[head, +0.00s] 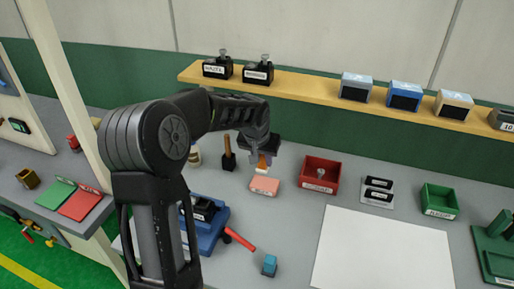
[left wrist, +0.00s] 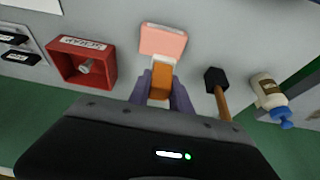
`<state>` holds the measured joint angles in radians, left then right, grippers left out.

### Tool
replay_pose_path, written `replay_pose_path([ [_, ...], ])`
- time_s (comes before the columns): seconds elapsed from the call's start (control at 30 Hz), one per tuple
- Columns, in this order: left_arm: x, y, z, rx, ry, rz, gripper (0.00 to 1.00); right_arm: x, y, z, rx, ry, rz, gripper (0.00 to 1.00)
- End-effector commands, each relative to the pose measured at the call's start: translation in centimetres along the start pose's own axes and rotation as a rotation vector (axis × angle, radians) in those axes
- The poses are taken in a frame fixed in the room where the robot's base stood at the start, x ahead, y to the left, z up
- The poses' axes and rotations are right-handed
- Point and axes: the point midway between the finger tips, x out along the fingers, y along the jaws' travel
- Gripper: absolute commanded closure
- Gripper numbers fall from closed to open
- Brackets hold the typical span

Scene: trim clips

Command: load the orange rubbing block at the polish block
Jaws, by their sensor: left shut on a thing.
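My left gripper (head: 262,158) is shut on the orange rubbing block (left wrist: 161,80), which also shows in the head view (head: 263,160). The block has pale parts at its ends and sits between the two fingers (left wrist: 161,90). The pink polish block (head: 265,186), with a white label, lies on the grey bench. In the left wrist view the polish block (left wrist: 163,41) is just beyond the fingertips. The rubbing block appears above it or at its back edge; I cannot tell whether they touch. My right gripper is not in view.
A red bin (head: 320,174) stands right of the polish block. A black-headed hammer (head: 228,156) and a bottle (left wrist: 268,95) are on its other side. A white sheet (head: 380,250) covers the right foreground.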

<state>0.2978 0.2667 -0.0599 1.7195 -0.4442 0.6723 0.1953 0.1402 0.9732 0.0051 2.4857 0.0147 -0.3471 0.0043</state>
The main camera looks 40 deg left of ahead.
Motion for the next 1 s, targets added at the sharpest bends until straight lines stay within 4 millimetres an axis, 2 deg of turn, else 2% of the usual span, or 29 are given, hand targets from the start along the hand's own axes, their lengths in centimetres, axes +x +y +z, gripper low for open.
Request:
replay_pose_path([
  [0.17,0.3,0.5,-0.7,-0.001,0.002,0.000,1.00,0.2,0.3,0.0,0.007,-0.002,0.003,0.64],
  [0.57,0.6,0.4,-0.6,-0.004,0.001,-0.002,1.00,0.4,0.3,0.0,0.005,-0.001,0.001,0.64],
  [1.0,4.2,0.4,0.9,-0.004,0.001,-0.002,1.00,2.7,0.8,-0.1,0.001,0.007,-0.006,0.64],
])
